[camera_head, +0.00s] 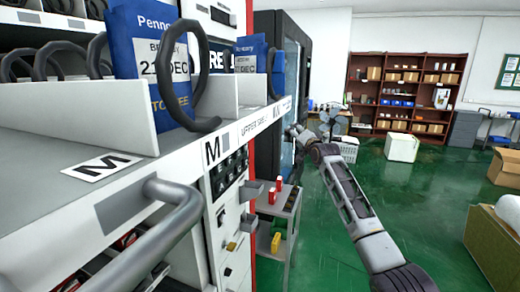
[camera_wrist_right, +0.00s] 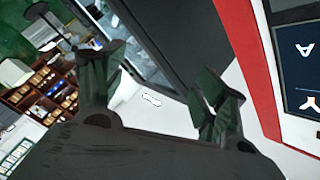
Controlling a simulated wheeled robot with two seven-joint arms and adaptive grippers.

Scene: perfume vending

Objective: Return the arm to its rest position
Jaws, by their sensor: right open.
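My right arm (camera_head: 352,200) comes in from the lower right of the head view and reaches forward beside the vending machine (camera_head: 215,170). My right gripper (camera_head: 295,132) is small at its far end, near the machine's right side and a dark cabinet. In the right wrist view the two fingers of my right gripper (camera_wrist_right: 166,74) stand well apart, open, with nothing held between them. My left arm and left gripper are not in view.
Blue packs (camera_head: 160,70) sit in the machine's coil tray. A dark cabinet (camera_head: 268,28) is beyond. The green floor (camera_head: 430,205) right of the arm is mostly clear, with cartons (camera_head: 505,168) at the far right.

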